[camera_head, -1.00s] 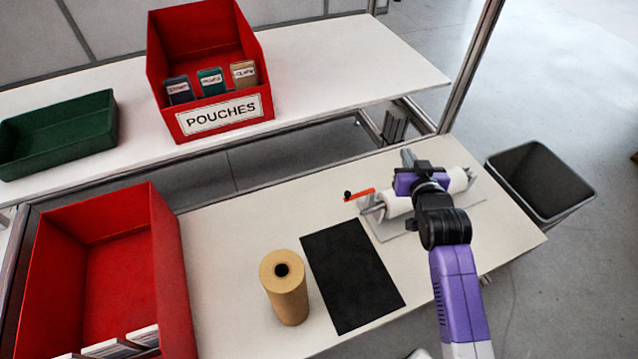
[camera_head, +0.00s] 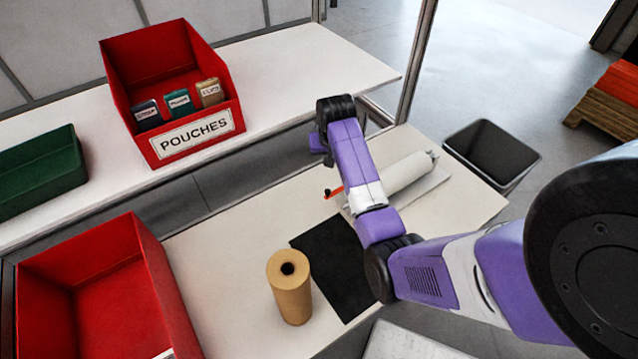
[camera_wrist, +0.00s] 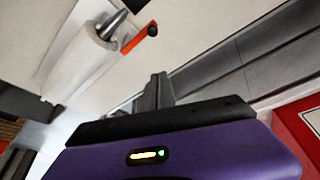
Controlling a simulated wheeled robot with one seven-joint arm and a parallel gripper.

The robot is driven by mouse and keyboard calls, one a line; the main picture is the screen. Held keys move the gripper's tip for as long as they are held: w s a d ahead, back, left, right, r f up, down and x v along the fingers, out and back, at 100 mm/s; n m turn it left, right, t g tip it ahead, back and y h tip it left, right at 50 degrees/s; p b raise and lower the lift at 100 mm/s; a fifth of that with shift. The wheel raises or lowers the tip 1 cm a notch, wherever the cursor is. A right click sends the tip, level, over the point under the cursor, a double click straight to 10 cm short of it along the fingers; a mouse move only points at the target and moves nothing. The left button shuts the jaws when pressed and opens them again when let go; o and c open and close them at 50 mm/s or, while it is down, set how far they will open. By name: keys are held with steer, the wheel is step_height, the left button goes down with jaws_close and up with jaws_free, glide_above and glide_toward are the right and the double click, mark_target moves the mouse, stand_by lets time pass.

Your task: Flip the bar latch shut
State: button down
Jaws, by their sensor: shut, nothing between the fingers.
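The bar latch is an orange-red bar (camera_head: 336,191) with a black knob on its outer end. It sticks out to the left near the left end of the white roll (camera_head: 408,172). In the wrist view the bar (camera_wrist: 133,42) lies beside the roll's metal spindle end, clear of my fingers. My gripper (camera_wrist: 156,90) is shut and empty, its dark fingers together below the bar in that picture. In the head view my arm hides the fingers and part of the roll's holder; the purple gripper body shows left of the wrist, above and behind the bar.
A tan roll (camera_head: 290,290) stands upright beside a black mat (camera_head: 325,262). A red bin (camera_head: 85,300) is at the left, and a red POUCHES bin (camera_head: 195,135) and a green tray (camera_head: 40,175) are on the back shelf. A grey waste bin (camera_head: 490,155) stands at the right.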

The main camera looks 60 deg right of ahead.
steer(key=shift+f, duration=0.1)
step_height(320, 180, down, 10)
steer(key=shift+s+a+p, duration=0.15)
steer(key=shift+a+p, duration=0.1)
steer(key=shift+p, duration=0.2)
stand_by(0.7)
